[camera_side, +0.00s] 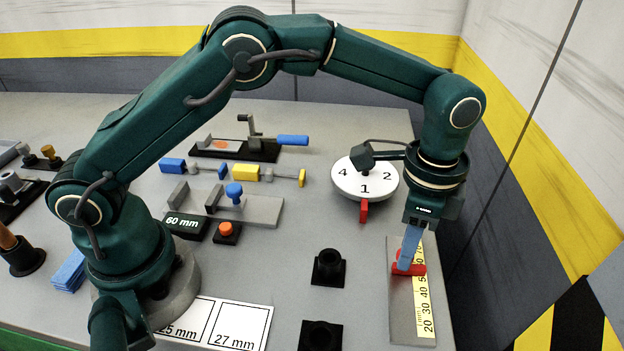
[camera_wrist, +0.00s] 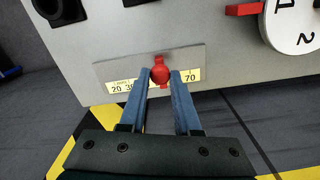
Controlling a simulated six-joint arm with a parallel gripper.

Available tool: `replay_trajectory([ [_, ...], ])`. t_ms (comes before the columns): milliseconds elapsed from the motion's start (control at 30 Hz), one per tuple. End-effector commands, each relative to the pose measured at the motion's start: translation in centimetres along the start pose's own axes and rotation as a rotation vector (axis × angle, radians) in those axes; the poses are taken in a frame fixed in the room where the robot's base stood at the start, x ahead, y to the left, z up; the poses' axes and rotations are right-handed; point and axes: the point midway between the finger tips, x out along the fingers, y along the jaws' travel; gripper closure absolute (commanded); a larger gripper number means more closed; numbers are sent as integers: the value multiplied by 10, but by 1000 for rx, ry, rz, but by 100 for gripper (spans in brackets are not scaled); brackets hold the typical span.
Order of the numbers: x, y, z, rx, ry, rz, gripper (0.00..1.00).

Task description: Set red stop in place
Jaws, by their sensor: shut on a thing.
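The red stop (camera_side: 417,269) sits on a flat grey plate (camera_side: 401,317) with a yellow scale (camera_side: 424,302) along one side. In the wrist view the stop's round red knob (camera_wrist: 160,74) lies between my two blue fingertips, and a red edge shows below it. My gripper (camera_side: 405,264) points down and is shut on the stop. In the wrist view the scale (camera_wrist: 118,87) shows 20 and 30 to the left of my fingers and 70 to the right. The marks at the stop are hidden by my fingers. A dark sign (camera_side: 184,224) reads 60 mm.
A white numbered dial (camera_side: 364,180) with a red pointer (camera_side: 364,212) stands behind the plate. Two black sockets (camera_side: 328,268) (camera_side: 320,337) stand to its left. Clamps and blue- and yellow-handled parts lie farther left. The table's right edge is close to the plate.

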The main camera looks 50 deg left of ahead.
Motion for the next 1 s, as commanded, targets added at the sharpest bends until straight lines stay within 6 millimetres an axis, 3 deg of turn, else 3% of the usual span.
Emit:
replay_trajectory([
  [167,-2,6,-2,3,1,0,100],
  [533,-2,77,-22,4,3,-1,100],
  [933,-1,87,-24,1,4,3,100],
  [967,-1,87,-24,1,4,3,57],
  [1000,-1,87,-24,1,4,3,42],
])
